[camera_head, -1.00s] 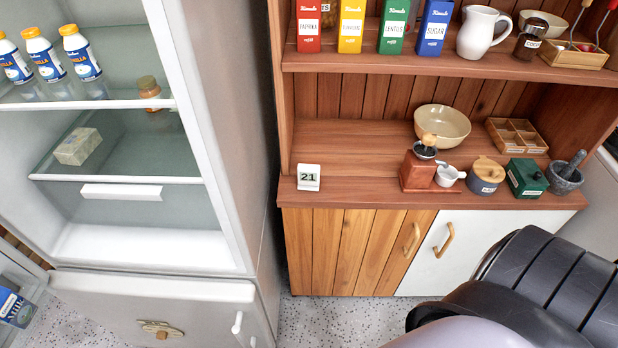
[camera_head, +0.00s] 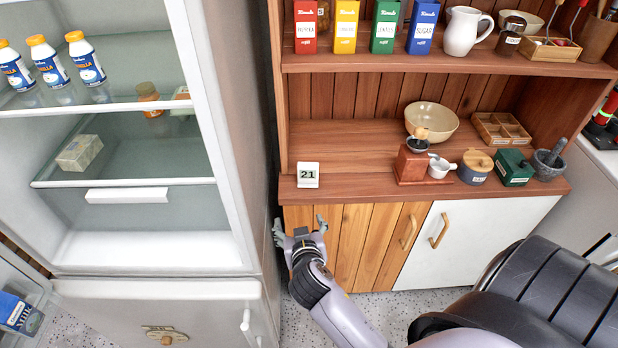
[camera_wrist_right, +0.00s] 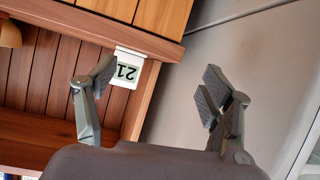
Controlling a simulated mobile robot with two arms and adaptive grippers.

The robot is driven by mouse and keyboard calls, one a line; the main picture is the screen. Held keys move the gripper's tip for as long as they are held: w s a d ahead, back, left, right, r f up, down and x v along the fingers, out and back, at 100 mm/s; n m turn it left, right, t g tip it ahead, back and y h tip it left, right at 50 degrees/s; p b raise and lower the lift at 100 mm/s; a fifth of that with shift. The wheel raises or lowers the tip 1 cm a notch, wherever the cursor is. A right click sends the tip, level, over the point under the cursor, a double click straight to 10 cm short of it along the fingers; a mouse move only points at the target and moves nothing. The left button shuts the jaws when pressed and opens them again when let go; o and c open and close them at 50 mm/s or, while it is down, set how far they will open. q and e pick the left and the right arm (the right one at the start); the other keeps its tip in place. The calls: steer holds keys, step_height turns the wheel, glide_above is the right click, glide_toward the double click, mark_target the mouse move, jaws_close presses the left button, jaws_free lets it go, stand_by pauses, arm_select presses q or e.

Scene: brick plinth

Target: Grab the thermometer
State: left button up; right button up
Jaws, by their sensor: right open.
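The thermometer (camera_head: 308,175) is a small white block with a dark "21" on its face. It stands upright at the left front edge of the wooden counter. In the right wrist view the thermometer (camera_wrist_right: 127,68) appears upside down, close to the left finger and partly hidden by it. My right gripper (camera_head: 299,224) is open and empty, in front of the cabinet front, just below the thermometer in the head view. Its spread fingers also show in the right wrist view (camera_wrist_right: 156,82). I see no contact. My left gripper is not in view.
The open fridge (camera_head: 225,120) stands close on the left. On the counter (camera_head: 350,150), a coffee grinder (camera_head: 411,163), a white cup (camera_head: 440,167) and a lidded pot (camera_head: 475,167) stand to the right. A shelf (camera_head: 430,64) with boxes and a jug overhangs the counter.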

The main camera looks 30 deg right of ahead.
step_height(320, 180, up, 9)
steer(key=d+m+h, duration=0.2)
steer(key=d, duration=0.1)
steer(key=p, duration=0.2)
glide_toward(308, 165)
steer(key=shift+t, duration=0.4)
steer(key=x, duration=0.4)
steer(key=shift+s+d+f, duration=0.1)
steer(key=shift+d+f, duration=0.1)
steer(key=shift+f, duration=0.15)
steer(key=shift+p+x, duration=0.3)
steer(key=shift+x, duration=2.95)
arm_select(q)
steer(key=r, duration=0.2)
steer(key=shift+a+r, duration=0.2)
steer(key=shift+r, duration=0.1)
arm_select(e)
steer(key=shift+a, duration=0.1)
steer(key=c, duration=1.3)
